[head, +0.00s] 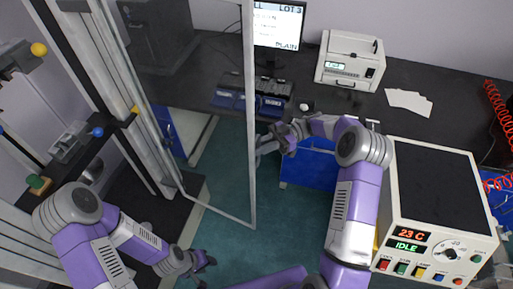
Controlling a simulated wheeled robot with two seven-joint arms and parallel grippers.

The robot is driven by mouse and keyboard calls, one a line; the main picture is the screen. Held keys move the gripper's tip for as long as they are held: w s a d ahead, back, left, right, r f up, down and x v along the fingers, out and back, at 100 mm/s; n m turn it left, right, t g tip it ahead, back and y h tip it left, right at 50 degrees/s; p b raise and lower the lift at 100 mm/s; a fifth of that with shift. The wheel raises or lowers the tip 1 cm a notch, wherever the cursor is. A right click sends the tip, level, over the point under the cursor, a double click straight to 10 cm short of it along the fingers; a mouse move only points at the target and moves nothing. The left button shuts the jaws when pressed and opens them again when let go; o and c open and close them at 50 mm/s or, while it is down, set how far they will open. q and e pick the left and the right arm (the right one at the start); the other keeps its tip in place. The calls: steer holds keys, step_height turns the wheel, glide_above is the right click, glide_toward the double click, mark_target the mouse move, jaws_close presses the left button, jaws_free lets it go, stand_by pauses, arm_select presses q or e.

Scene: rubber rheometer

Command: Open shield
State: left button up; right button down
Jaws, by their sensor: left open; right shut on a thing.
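The shield is a tall clear panel in a pale metal frame (250,180). It stands swung out from the machine on the left, and its free edge is near the middle of the view. My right gripper (268,146) is shut at this free edge, on what looks like the shield's handle; its fingers partly hide the handle. My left gripper (205,270) is open and empty, low in the view, below the shield and apart from it.
The machine's uprights (125,90) and dark base (130,195) are at left. A white control unit (430,205) stands at right. Green floor lies between.

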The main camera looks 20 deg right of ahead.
steer(key=shift+a+r, duration=0.15)
steer(key=shift+a, duration=0.05)
steer(key=c, duration=1.4)
jaws_free()
steer(key=shift+o, duration=0.3)
steer(key=shift+w+a, duration=0.15)
steer(key=v, duration=0.7)
steer(key=shift+d+b, duration=0.3)
steer(key=shift+d, duration=0.05)
